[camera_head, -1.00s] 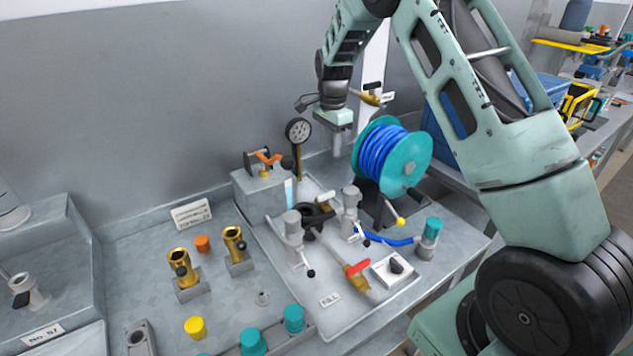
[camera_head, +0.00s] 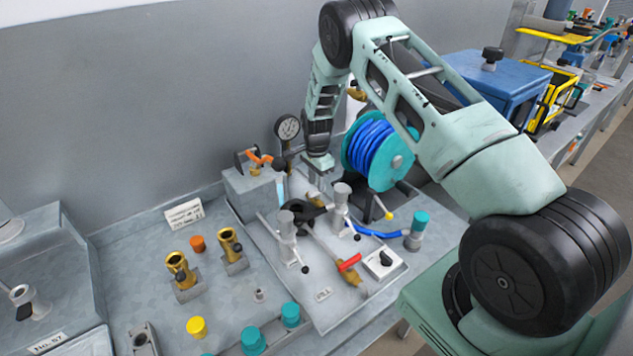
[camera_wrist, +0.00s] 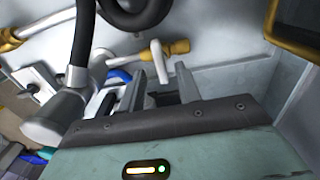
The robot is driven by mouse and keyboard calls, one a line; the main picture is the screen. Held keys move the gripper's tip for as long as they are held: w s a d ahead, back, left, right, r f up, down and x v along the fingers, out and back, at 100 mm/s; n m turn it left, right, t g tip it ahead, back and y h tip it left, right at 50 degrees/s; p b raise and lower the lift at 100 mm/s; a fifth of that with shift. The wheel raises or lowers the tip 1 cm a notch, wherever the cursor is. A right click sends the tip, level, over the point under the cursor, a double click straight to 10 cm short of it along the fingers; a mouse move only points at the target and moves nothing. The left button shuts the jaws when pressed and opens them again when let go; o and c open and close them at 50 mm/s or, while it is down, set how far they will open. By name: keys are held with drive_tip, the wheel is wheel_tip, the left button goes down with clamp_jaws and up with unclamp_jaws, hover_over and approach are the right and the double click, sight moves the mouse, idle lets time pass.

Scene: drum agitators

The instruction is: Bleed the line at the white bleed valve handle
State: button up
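In the wrist view, the white bleed valve handle (camera_wrist: 157,56) is a small bent lever on a brass valve (camera_wrist: 128,52). My gripper (camera_wrist: 160,80) is open, with two grey fingers spread apart. The lower end of the handle shows in line with the gap between the fingers; whether it lies between them in depth I cannot tell. In the head view, my gripper (camera_head: 318,178) points down over the back of the grey plate, behind the grey posts. The white handle is not clearly seen there.
A thick black hose (camera_wrist: 82,45) and a grey post (camera_wrist: 58,112) are close left of my fingers in the wrist view. A blue hose reel (camera_head: 372,148) stands right of the gripper, a pressure gauge (camera_head: 287,127) left. A red-handled valve (camera_head: 349,263) is in front.

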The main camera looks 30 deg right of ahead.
sight(317, 192)
drive_tip(key=shift+f+p, duration=0.3)
drive_tip(key=shift+f, duration=1.05)
clamp_jaws()
